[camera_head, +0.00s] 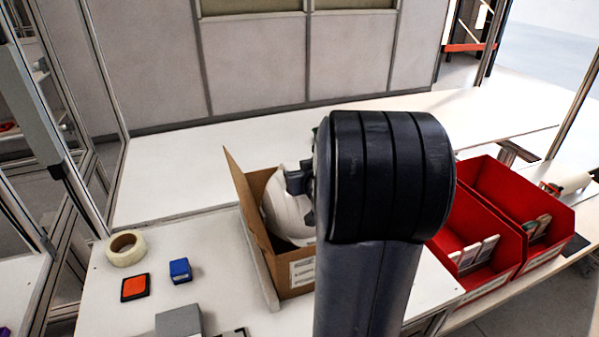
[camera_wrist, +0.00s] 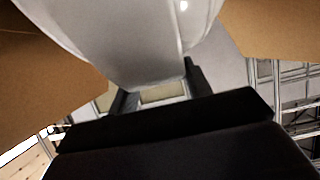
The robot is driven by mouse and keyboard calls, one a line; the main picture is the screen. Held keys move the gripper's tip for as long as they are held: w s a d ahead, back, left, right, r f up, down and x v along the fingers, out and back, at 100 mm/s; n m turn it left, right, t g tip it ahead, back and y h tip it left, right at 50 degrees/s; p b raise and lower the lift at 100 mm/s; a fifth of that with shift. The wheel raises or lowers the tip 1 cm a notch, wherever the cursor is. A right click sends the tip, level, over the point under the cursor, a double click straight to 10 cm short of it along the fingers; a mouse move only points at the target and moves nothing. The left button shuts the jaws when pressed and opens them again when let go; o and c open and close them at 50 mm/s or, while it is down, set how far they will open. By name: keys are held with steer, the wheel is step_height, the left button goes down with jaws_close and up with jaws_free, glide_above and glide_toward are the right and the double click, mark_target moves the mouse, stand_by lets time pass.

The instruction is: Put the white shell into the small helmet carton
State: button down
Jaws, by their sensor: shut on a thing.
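The white shell (camera_head: 287,208) is inside or just within the opening of the small helmet carton (camera_head: 255,245), a brown open box on the white table. Whether the shell touches the carton floor cannot be told. My gripper (camera_head: 304,180) is at the shell's right side, shut on it; my arm hides much of the gripper and the carton's right part. In the wrist view the shell (camera_wrist: 135,40) fills the top middle between the two dark fingers (camera_wrist: 155,95), with brown carton walls (camera_wrist: 45,75) on both sides.
A tape roll (camera_head: 126,248), an orange-topped pad (camera_head: 135,287), a blue item (camera_head: 180,270) and a grey block (camera_head: 180,322) lie on the table left of the carton. Red bins (camera_head: 478,240) with white packets stand to the right. The table behind the carton is clear.

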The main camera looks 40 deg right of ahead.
steer(key=shift+f+b, duration=4.45)
steer(key=shift+f, duration=1.05)
steer(key=c, duration=0.6)
jaws_free()
step_height(320, 180, up, 10)
steer(key=p, duration=0.6)
steer(key=shift+f+b, duration=2.45)
steer(key=shift+f, duration=1.95)
steer(key=shift+f, duration=0.1)
steer(key=shift+f+b, duration=0.55)
steer(key=shift+b, duration=0.05)
steer(key=shift+r+p, duration=4.35)
steer(key=shift+r, duration=0.85)
